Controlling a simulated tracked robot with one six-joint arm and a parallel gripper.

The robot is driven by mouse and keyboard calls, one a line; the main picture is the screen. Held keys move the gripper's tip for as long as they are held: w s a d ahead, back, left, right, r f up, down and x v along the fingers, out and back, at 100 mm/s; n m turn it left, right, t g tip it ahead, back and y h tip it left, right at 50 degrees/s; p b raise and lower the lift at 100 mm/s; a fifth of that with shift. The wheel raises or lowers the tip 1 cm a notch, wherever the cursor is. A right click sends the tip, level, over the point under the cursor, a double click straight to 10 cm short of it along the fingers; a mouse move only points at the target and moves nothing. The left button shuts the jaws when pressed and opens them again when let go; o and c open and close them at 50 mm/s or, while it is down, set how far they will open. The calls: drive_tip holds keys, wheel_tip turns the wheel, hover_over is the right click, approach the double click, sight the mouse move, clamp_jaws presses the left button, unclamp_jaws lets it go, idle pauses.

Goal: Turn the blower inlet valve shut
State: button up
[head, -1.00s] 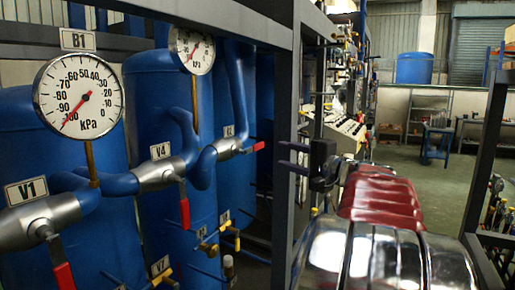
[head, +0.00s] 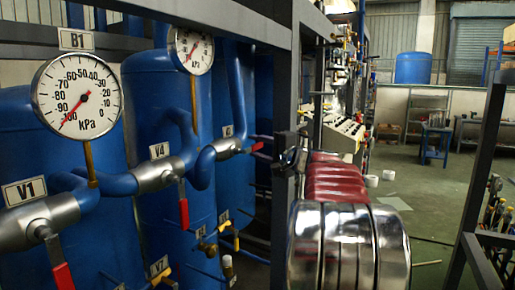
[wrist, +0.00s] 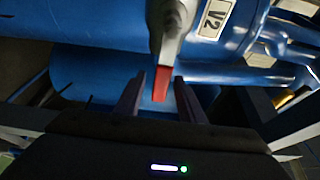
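The wrist view shows a valve labelled V2 (wrist: 215,18) with a grey lever arm and a red handle (wrist: 161,84). My gripper (wrist: 159,79) is open, with one finger on each side of the handle's tip; I cannot tell whether they touch it. In the head view, this appears to be the farther valve (head: 228,148), whose plate is too small to read. No plate reads "blower inlet".
Valves V1 (head: 40,222) and V4 (head: 158,174) have red handles hanging down nearer to me. Gauge B1 (head: 78,97) stands above V1. A dark frame post (head: 285,90) is close to my gripper. Open floor (head: 425,195) lies to the right.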

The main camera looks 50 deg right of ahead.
drive_tip(key=shift+w, duration=0.1)
drive_tip(key=shift+c, duration=0.2)
clamp_jaws()
idle(0.5)
